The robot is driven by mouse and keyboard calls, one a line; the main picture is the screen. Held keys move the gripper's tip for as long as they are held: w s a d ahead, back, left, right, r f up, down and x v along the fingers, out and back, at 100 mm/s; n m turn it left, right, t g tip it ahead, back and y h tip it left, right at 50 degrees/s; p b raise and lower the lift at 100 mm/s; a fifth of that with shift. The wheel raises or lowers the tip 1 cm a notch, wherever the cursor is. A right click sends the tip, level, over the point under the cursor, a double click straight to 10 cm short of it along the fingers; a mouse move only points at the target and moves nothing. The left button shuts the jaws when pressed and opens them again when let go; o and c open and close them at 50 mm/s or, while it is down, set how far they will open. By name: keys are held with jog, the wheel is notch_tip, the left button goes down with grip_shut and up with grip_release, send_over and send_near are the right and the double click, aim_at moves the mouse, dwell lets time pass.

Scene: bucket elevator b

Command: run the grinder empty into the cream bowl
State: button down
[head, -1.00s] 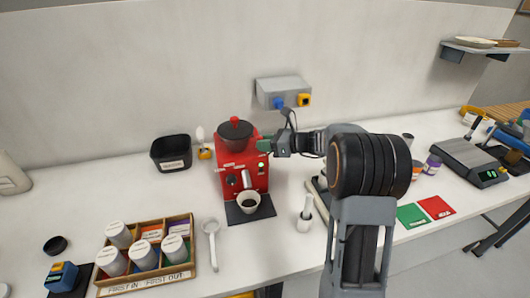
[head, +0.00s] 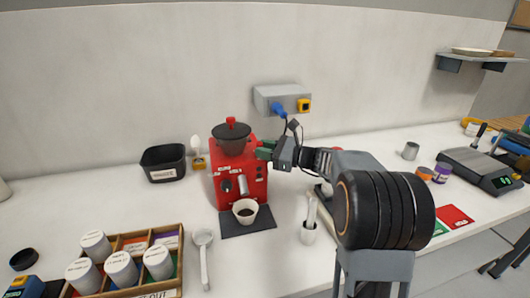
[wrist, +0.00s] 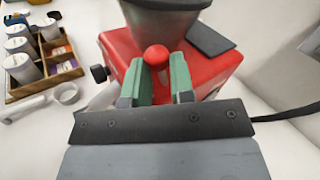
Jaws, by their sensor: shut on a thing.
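The red grinder (head: 239,184) stands on the counter with a dark hopper (head: 231,138) on top. The cream bowl (head: 245,213) sits under its spout on a dark mat (head: 262,222), with dark brown grounds inside. My gripper (head: 264,150) is at the grinder's upper right side. In the wrist view, the green fingers of my gripper (wrist: 166,82) are closed around a red ball knob (wrist: 156,56) beside the hopper (wrist: 168,18). What the fingertips press on below the knob is partly hidden. The hopper's contents do not show.
A black bin (head: 163,164) stands left of the grinder. A wooden rack (head: 134,243) of white jars and a white scoop (head: 204,258) lie front left. A wall socket box (head: 283,98) is behind.

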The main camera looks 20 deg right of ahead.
jog(key=c, duration=1)
grip_release()
jog(key=v, duration=1.3)
jog(key=shift+s+d+b, duration=0.3)
jog(key=shift+b, duration=0.1)
jog(key=shift+a, duration=0.1)
